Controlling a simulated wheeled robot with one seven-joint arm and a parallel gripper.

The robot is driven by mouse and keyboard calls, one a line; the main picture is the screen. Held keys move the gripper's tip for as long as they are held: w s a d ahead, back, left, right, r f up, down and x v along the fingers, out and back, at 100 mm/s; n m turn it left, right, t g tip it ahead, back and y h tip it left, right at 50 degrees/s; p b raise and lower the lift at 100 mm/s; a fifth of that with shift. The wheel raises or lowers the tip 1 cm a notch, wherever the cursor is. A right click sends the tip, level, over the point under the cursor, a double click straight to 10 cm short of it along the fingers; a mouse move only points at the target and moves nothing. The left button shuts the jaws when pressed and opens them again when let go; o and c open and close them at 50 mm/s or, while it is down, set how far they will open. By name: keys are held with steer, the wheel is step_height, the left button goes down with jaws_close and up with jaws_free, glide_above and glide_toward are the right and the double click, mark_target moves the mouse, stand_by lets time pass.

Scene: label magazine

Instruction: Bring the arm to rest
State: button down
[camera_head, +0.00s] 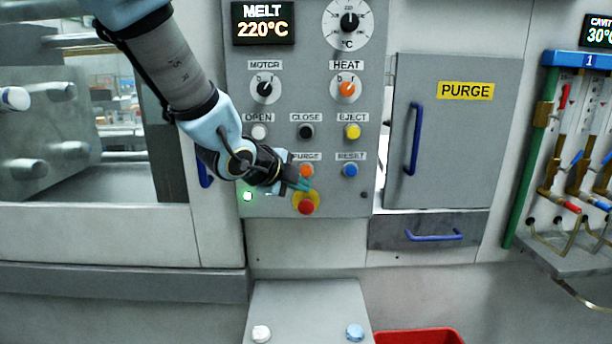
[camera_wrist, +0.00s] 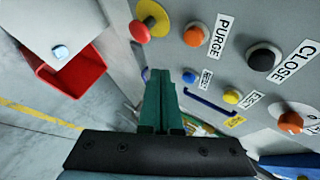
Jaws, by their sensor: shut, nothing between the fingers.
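My gripper (camera_head: 303,185) is in front of the lower part of the grey control panel (camera_head: 330,208), close to the red emergency button (camera_head: 306,207) on its yellow ring and the orange purge button (camera_head: 305,170). The arm reaches down to it from the upper left. In the wrist view the green fingers (camera_wrist: 163,92) are together with nothing between them. I cannot tell whether they touch the panel. The orange purge button (camera_wrist: 194,35) and the red button (camera_wrist: 139,31) also show in the wrist view.
A purge door (camera_head: 455,130) with a blue handle is right of the panel, with a drawer (camera_head: 430,233) below. A grey stand (camera_head: 308,300) with two knobs and a red bin (camera_head: 420,337) are below. Hoses and valves (camera_head: 575,150) are at the far right.

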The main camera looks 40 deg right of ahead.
stand_by(0.7)
steer(key=w+a+f+n+t+y, duration=0.1)
steer(key=w+a+f+n+y, duration=0.25)
steer(key=a, duration=0.55)
steer(key=w+a+n+t+y, duration=0.1)
steer(key=w+a+n+y, duration=0.1)
steer(key=w+a+n, duration=0.45)
steer(key=w+a+f+n+t+y, duration=0.1)
steer(key=w+a+f+n+y, duration=0.15)
steer(key=a+n, duration=0.6)
steer(key=s+a+f+n+g+y, duration=0.1)
steer(key=s+a+n, duration=0.1)
steer(key=a+n, duration=0.2)
steer(key=s+a+f+n+g+y, duration=0.1)
steer(key=s+a+n+g, duration=0.1)
steer(key=a, duration=0.9)
steer(key=s+a+f+n+g+y, duration=0.1)
steer(key=s+a+n, duration=0.2)
steer(key=a+n, duration=0.3)
steer(key=shift+s+a+f+g, duration=0.2)
steer(key=shift+s+a+g, duration=0.1)
steer(key=shift+a, duration=0.7)
steer(key=c, duration=1.5)
jaws_free()
